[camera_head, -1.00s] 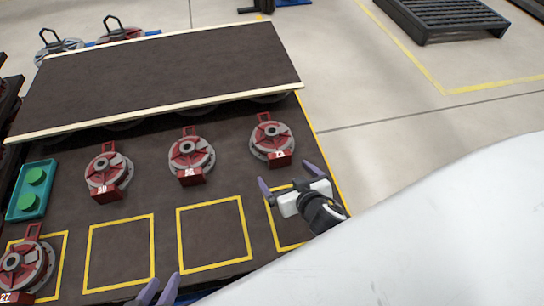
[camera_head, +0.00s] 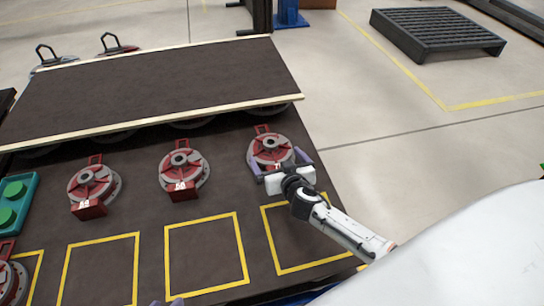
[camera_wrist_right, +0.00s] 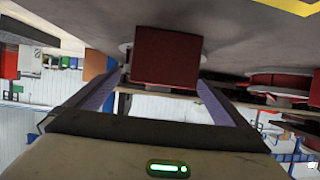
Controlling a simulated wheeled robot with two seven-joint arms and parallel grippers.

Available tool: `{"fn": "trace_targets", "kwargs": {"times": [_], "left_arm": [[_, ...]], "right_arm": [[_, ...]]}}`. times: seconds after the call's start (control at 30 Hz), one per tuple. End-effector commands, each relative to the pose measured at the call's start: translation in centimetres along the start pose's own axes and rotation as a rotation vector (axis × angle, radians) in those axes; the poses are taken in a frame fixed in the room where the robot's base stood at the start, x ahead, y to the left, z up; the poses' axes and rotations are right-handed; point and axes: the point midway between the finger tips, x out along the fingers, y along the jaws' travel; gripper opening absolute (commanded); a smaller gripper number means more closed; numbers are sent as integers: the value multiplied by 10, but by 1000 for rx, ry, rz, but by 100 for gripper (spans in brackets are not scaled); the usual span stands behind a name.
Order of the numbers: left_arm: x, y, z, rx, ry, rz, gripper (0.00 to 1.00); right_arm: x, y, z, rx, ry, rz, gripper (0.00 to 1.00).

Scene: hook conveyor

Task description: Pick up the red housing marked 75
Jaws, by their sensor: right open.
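The red housing (camera_head: 270,146) at the right end of the row is a red-and-grey round part with a handle at the back. Its front label is mostly covered by my right gripper (camera_head: 279,161), so I cannot read the full number. The gripper is open, with one purple finger on each side of the housing's front block. In the right wrist view, the red block (camera_wrist_right: 166,56) is between the two open fingers, with no clear grip on it. My left gripper (camera_head: 172,302) shows only its fingertips at the bottom edge.
Two similar housings stand to the left, one in the middle (camera_head: 183,172) and one further left (camera_head: 94,187). A raised dark shelf (camera_head: 150,88) with a pale edge lies behind. Yellow squares (camera_head: 206,252) mark the bare front. A green tray (camera_head: 28,183) is at far left.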

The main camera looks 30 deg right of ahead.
Motion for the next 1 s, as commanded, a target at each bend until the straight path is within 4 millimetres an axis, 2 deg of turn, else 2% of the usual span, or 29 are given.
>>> {"fn": "trace_targets", "kwargs": {"times": [0.1, 0.2, 0.47, 0.57, 0.87, 0.9, 1.0], "left_arm": [[2, 3, -2, -4, 20, 15, 31], [1, 5, -6, -9, 37, 23, 31], [-1, 7, -10, -12, 45, 27, 31], [-1, 7, -10, -11, 45, 27, 31], [-1, 7, -9, -11, 45, 26, 31], [-2, 7, -10, -11, 45, 26, 31], [-2, 7, -9, -11, 44, 26, 31]], "right_arm": [[20, -1, 1, -1, 1, 0, 100], [29, -1, 0, 0, 0, 0, 100], [31, -1, 0, 1, -1, -1, 100], [31, -1, 0, 1, -1, -1, 86], [31, -1, 0, 1, -1, -1, 36], [31, -2, -9, 1, 13, -4, 32], [31, -2, -8, 1, 12, -4, 32]]}}
